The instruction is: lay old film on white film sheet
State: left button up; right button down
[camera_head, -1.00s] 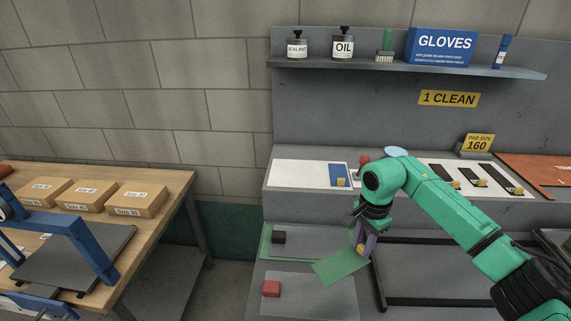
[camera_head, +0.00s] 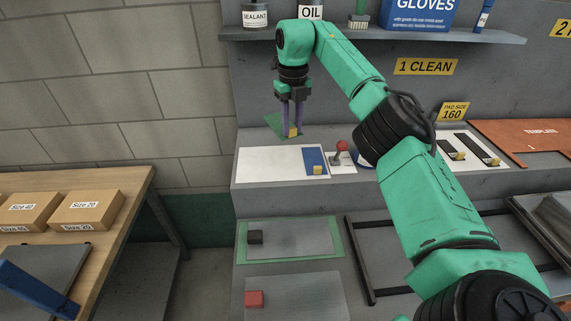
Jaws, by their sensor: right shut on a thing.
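The old film is a green sheet (camera_head: 274,124) with a yellow grip block (camera_head: 293,132). My right gripper (camera_head: 293,122) is shut on the block and holds the film in the air, with the film hanging partly behind the fingers. The white film sheet (camera_head: 262,167) lies flat on the left of the upper ledge, below and in front of the held film. A blue strip (camera_head: 312,155) with a yellow block lies at its right end. The film appears apart from the white sheet. My left gripper is not in view.
A red-knobbed lever (camera_head: 342,147) stands just right of the white sheet. The shelf (camera_head: 400,34) with bottles and a gloves box is above. A wooden table (camera_head: 127,225) stands left.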

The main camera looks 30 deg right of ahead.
notch_tip(320, 180, down, 14)
jog(key=p, duration=0.3)
jog(key=shift+w+r, duration=0.15)
jog(key=shift+r, duration=0.05)
jog(key=shift+w+f, duration=0.1)
jog(key=shift+f, duration=0.1)
jog(key=c, duration=0.6)
grip_release()
jog(key=shift+r, duration=0.15)
jog(key=shift+r+b, duration=0.25)
jog(key=shift+b, duration=0.05)
notch_tip(320, 180, up, 11)
jog(key=b, duration=0.3)
jog(key=shift+f, duration=0.15)
jog(key=shift+r, duration=0.4)
